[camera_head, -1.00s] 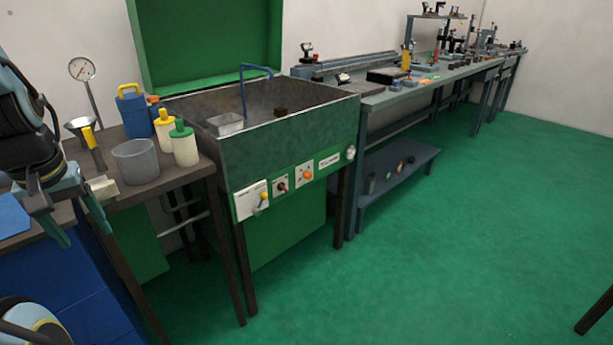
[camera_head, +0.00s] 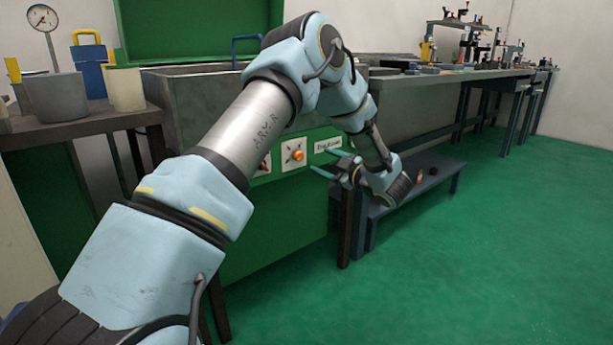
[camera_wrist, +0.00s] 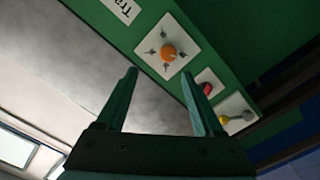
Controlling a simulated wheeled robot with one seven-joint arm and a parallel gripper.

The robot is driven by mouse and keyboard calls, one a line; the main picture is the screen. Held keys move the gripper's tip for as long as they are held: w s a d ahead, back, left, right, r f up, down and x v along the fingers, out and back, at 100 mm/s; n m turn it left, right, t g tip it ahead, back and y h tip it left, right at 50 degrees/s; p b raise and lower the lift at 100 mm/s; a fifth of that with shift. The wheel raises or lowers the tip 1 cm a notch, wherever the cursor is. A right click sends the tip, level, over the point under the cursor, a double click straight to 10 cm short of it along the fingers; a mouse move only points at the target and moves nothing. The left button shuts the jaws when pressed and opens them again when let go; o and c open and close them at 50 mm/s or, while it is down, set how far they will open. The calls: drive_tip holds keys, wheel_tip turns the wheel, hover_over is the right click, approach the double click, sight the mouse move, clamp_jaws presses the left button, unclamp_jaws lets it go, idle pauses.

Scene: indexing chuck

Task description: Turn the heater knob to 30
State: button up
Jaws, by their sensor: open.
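An orange knob (camera_head: 298,155) sits on a white square plate (camera_head: 286,164) on the green front panel of the tank. In the wrist view the knob (camera_wrist: 168,53) is round, with small dark marks around it on the plate (camera_wrist: 172,30). The marks are too small to read, and I cannot tell the knob's setting. My gripper (camera_head: 321,162) is open and empty, to the right of the knob, its green fingers pointing left toward the panel. In the wrist view the knob lies just beyond the open fingertips (camera_wrist: 159,72), roughly between them, with a gap and no contact.
A low shelf (camera_head: 445,172) stands right of the tank; the green floor (camera_head: 470,270) in front is clear.

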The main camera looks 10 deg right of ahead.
sight(301, 157)
drive_tip(key=shift+n+y, duration=0.4)
drive_tip(key=shift+y, duration=0.2)
drive_tip(key=x, duration=0.3)
drive_tip(key=f+b+x, duration=0.1)
drive_tip(key=x, duration=0.5)
drive_tip(key=shift+w+a+f, duration=0.25)
drive_tip(key=shift+c, duration=0.3)
clamp_jaws()
